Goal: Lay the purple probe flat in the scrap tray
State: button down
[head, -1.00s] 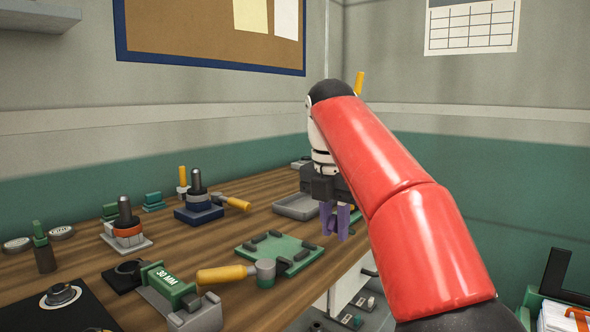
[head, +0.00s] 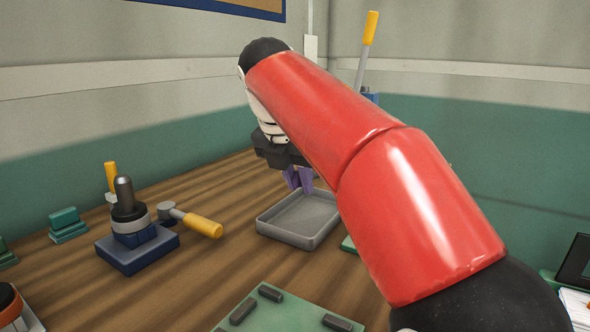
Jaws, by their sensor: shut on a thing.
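My gripper (head: 297,172), dark grey, points down at the end of my red and white arm and is shut. Purple parts show at its jaws, which I take to be the purple probe (head: 305,179). Its full shape and tilt are hard to tell at this size, and finger and probe are hard to separate. The scrap tray (head: 312,216), a shallow grey tray with a low rim, sits on the wooden bench below. The purple parts appear over the tray's back left part, and the visible tray floor is empty. My arm hides some of the tray's right side.
A green plate with dark pegs (head: 275,312) lies in front. A yellow lever (head: 367,40) rises behind my arm. Bench between is clear.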

aim_at(302, 222)
jog(key=shift+s+f+b, duration=0.1)
jog(key=shift+f+b, duration=1.2)
jog(key=shift+f, duration=1.2)
jog(key=shift+f, duration=0.35)
jog(key=c, duration=1.8)
grip_release()
jog(key=shift+s+f+t+h+b, duration=0.1)
jog(key=shift+f+t+h+b, duration=0.3)
jog(key=shift+b, duration=0.65)
